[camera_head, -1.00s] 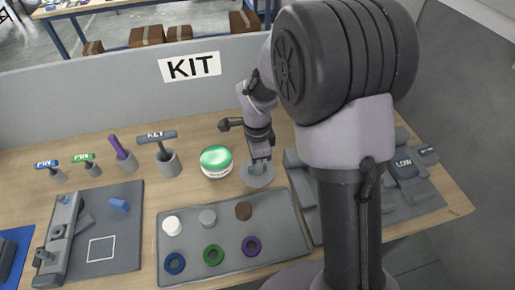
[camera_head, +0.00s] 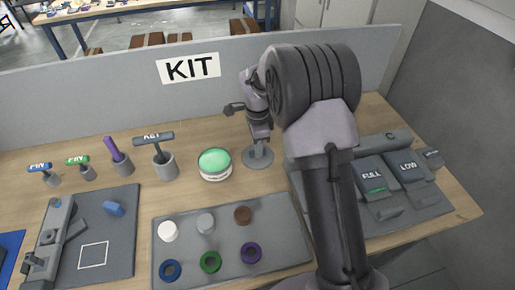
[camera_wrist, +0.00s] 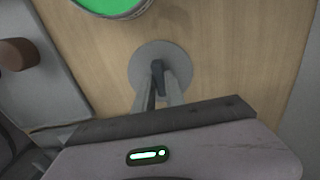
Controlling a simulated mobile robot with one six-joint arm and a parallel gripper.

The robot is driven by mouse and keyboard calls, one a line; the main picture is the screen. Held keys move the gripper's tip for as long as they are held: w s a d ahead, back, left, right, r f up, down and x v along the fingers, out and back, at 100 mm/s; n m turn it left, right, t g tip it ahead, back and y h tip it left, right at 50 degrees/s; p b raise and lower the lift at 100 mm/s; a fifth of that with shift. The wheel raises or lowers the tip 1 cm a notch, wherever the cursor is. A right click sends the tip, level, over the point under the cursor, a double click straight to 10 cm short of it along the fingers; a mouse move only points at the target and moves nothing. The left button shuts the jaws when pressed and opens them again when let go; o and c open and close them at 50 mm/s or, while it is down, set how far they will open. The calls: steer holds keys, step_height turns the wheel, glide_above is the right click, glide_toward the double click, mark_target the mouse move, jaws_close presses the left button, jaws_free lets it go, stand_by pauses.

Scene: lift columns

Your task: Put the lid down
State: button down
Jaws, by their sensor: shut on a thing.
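The lid (camera_head: 259,160) is a flat grey disc with a small upright knob. It is below my gripper (camera_head: 257,145), to the right of a round white pot (camera_head: 215,176) with a green top surface. In the wrist view the lid (camera_wrist: 140,68) lies under my gripper (camera_wrist: 159,78), whose two fingers are shut on the dark knob. The disc looks level and close to the wooden table, but I cannot tell whether it touches. The pot's green top (camera_wrist: 108,4) shows at the upper edge of the wrist view, apart from the lid.
In front is a grey tray (camera_head: 185,262) with several pucks and rings. Grey blocks marked FULL (camera_head: 371,174) and LOW (camera_head: 408,167) are right. A grey partition (camera_head: 110,100) stands behind. Bare wood surrounds the lid.

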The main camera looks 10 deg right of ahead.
steer(key=c, duration=1.4)
jaws_free()
steer(key=shift+f, duration=0.15)
step_height(320, 180, up, 13)
steer(key=p, duration=0.5)
steer(key=s+a+r+n+t, duration=0.15)
steer(key=s+r+n, duration=0.25)
steer(key=s+r, duration=0.55)
steer(key=s+a+r+n+t+y+b, duration=0.1)
steer(key=s+n, duration=0.3)
steer(key=s, duration=0.6)
steer(key=s+a+r+n+t+y+b, duration=0.1)
steer(key=s+n+t, duration=0.2)
steer(key=s, duration=0.7)
steer(key=shift+s+a+n, duration=0.2)
steer(key=shift+s+n, duration=0.2)
steer(key=shift+n, duration=0.9)
